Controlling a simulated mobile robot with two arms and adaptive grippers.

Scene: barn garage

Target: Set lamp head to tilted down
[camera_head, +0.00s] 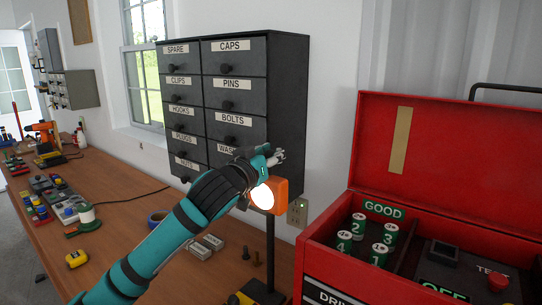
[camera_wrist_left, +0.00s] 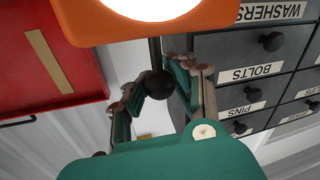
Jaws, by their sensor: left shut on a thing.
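The lamp has an orange head (camera_head: 284,190) with a lit round white face turned towards me, on a dark upright post (camera_head: 270,240). My left gripper (camera_head: 274,157) is at the top of the head, its arm crossing in front of the drawers. In the left wrist view, the orange head (camera_wrist_left: 205,22) fills the top edge. A black rod with a ball knob (camera_wrist_left: 158,84) runs from the head between my left fingers, which are shut on the knob. The exact finger contact is partly hidden. My right gripper is not in view.
A dark labelled drawer cabinet (camera_head: 287,85) stands behind the lamp. An open red toolbox (camera_head: 440,140) with several green-and-white cylinders is close on the right. The wooden bench (camera_head: 125,190) holds a yellow tape measure (camera_head: 76,258), small grey blocks (camera_head: 207,246) and other tools.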

